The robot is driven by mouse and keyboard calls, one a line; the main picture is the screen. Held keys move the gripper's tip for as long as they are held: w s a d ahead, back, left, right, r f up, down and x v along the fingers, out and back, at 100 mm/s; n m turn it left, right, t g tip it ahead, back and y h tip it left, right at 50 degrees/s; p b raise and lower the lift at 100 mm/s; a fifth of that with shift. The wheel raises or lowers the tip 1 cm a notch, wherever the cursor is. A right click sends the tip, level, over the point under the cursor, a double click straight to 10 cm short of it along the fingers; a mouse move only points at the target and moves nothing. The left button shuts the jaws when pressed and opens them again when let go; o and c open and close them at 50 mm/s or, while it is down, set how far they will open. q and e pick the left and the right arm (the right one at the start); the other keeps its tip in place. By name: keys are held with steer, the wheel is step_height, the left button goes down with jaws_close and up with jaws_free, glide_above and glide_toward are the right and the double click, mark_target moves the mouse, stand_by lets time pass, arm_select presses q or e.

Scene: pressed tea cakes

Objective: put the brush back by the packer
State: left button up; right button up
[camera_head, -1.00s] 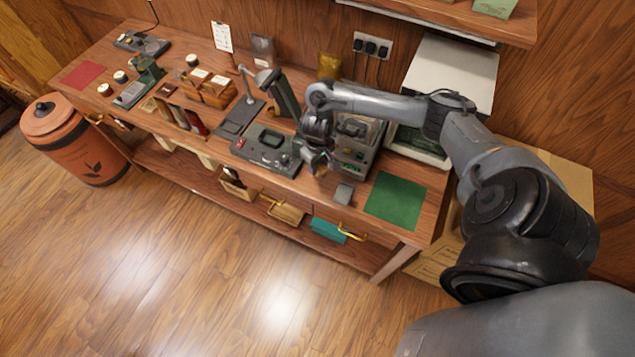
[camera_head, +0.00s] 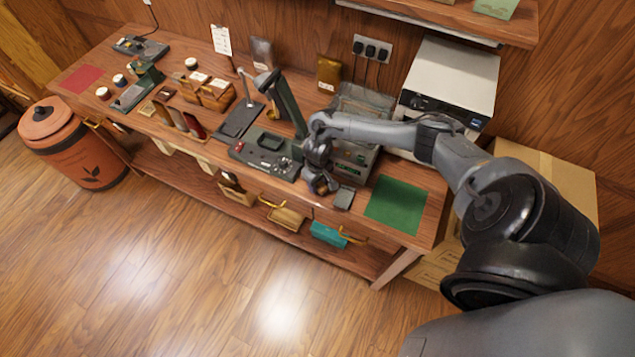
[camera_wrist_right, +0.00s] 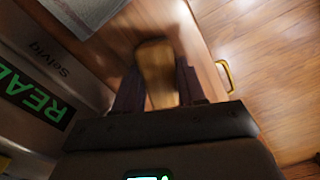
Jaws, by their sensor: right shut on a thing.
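My right gripper (camera_head: 322,188) is by the front of the packer (camera_head: 352,160), low over the bench's front edge. In the right wrist view its two dark fingers (camera_wrist_right: 158,92) are shut on the brush (camera_wrist_right: 156,68), whose light wooden body shows between them. The bristles cannot be made out, and in the head view the brush is hidden by the gripper. The packer's side, with green lettering on a black display (camera_wrist_right: 32,100), is close on the left in the wrist view. My left gripper is out of view.
A small grey pad (camera_head: 343,198) lies just right of the gripper; it also shows in the wrist view (camera_wrist_right: 88,8). A green mat (camera_head: 396,204) lies farther right. A grey control unit (camera_head: 266,154) stands to the left. Drawers with brass handles (camera_wrist_right: 226,76) are below.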

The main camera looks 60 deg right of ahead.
steer(key=o, duration=1.1)
steer(key=shift+f, duration=0.15)
step_height(320, 180, up, 12)
steer(key=p, duration=0.3)
steer(key=w+a+f+n+t+y, duration=0.15)
steer(key=a+n+t, duration=0.5)
steer(key=a, duration=2.05)
steer(key=s+d+r+g, duration=0.1)
steer(key=s+r, duration=0.2)
steer(key=s, duration=0.4)
steer(key=s+d+r+g+h, duration=0.1)
steer(key=s+r+g, duration=0.1)
steer(key=s+r, duration=0.2)
steer(key=s, duration=0.3)
steer(key=shift+m, duration=0.35)
